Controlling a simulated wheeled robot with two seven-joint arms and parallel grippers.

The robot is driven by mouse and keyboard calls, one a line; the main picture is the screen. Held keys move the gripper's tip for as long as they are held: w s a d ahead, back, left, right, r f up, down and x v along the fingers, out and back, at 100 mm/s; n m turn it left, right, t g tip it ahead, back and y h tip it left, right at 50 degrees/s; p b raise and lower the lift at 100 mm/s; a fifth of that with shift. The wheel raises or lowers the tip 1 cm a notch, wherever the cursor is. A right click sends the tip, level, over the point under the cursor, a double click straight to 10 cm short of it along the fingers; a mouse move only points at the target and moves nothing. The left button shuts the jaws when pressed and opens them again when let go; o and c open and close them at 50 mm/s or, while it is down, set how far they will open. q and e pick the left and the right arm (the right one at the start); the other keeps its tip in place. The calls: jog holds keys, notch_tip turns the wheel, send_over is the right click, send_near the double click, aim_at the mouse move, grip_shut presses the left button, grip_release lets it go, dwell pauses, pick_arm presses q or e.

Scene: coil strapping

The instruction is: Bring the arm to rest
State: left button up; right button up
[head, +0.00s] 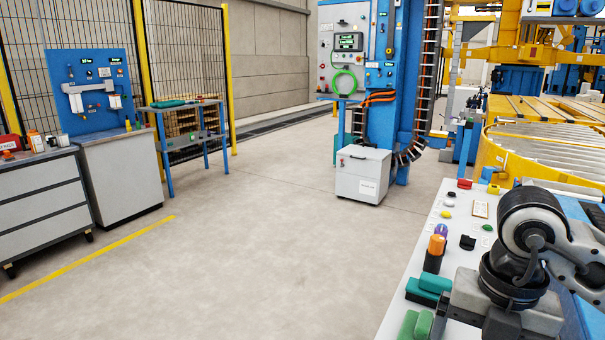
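My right arm (535,222) comes in from the right edge, black and grey, bent over a white panel top (420,283) at the lower right. The grey and black end of this arm (503,312), with my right gripper, is low over the panel near the bottom edge. Its fingertips cannot be made out, so I cannot tell whether it is open or shut or holds anything. My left arm and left gripper are not in view.
The panel carries an orange-topped black cylinder (435,250), green blocks (428,287) and several small buttons. A yellow-framed roller conveyor (545,145) stands behind it. A white cabinet (361,174) stands by the blue column. Workbenches line the left. The middle floor (250,235) is clear.

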jog(key=s+a+f+n+g+y, duration=0.1)
jog(key=s+a+n+g+y, duration=0.15)
jog(key=a+y, duration=0.4)
jog(key=s+a+f+n+g+y, duration=0.1)
jog(key=s+a+n+g+y, duration=0.15)
jog(key=a, duration=0.65)
jog(key=a+r+m+t+y, duration=0.5)
jog(key=a+r+m+y, duration=0.15)
jog(key=y, duration=0.55)
jog(key=w+d+f+m+t+h, duration=0.4)
jog(key=m+t+h, duration=0.1)
jog(key=m+t, duration=0.45)
jog(key=w+d+f+m+t+h, duration=0.45)
jog(key=m+t, duration=0.35)
jog(key=m, duration=0.2)
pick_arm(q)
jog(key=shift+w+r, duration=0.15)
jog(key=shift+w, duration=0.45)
pick_arm(e)
jog(key=s+d+f+m+g+h, duration=0.2)
jog(key=s+f+m+g+h, duration=0.1)
jog(key=f, duration=0.7)
jog(key=s+d+f+m+g+h, duration=0.3)
jog(key=s+f, duration=0.4)
jog(key=f, duration=0.4)
jog(key=shift+s+f+g+h, duration=0.3)
jog(key=shift+g+h, duration=0.25)
jog(key=shift+h, duration=0.7)
